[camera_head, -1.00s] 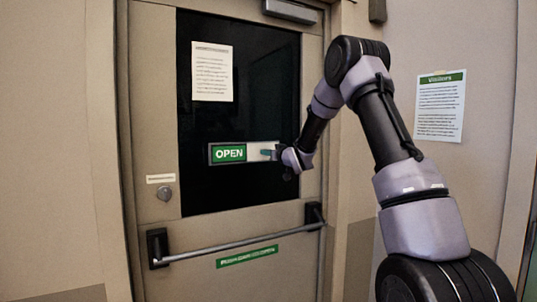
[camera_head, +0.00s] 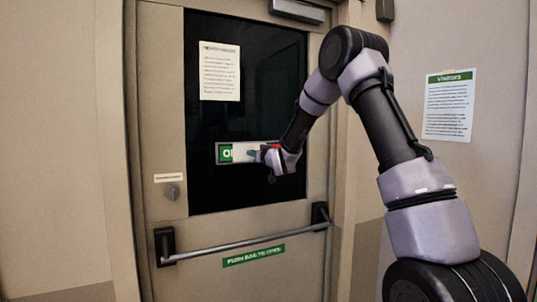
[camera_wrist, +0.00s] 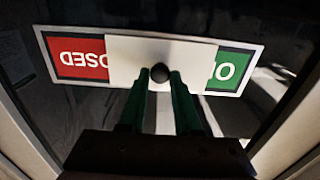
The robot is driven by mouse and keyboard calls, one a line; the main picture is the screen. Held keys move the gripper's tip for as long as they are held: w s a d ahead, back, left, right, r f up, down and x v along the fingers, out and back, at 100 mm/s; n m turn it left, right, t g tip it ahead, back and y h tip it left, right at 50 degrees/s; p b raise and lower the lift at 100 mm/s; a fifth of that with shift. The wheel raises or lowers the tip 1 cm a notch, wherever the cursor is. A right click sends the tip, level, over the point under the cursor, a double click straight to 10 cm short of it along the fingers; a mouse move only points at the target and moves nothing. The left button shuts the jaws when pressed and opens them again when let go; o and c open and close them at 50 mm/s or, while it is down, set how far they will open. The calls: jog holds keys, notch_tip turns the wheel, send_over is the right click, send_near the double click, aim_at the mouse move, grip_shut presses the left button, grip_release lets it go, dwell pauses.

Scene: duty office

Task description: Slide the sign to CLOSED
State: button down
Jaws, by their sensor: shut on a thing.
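The sliding sign is mounted on the dark window of the door, and its frame (camera_head: 218,153) shows in the head view. A white cover plate (camera_wrist: 125,60) sits mid-track, hiding part of both words. A green panel with "O" (camera_head: 226,154) shows left of the plate in the head view. In the wrist view, where the sign appears upside down, a red panel reading "OSED" (camera_wrist: 80,58) shows left of the plate. The green panel (camera_wrist: 228,72) is partly covered at right. My gripper (camera_wrist: 160,82) is shut on the plate's dark round knob (camera_wrist: 160,71).
A visitors notice (camera_head: 449,105) hangs on the right wall.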

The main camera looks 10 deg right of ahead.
aim_at(235, 152)
jog(key=a, duration=0.2)
jog(key=s+a, duration=0.1)
jog(key=a, duration=0.1)
jog(key=s+a, duration=0.1)
jog(key=a, duration=0.1)
jog(key=shift+a, duration=0.15)
jog(key=c, duration=0.6)
grip_release()
jog(key=shift+c, duration=0.2)
jog(key=shift+s, duration=0.2)
jog(key=v, duration=1)
jog(key=shift+s, duration=0.2)
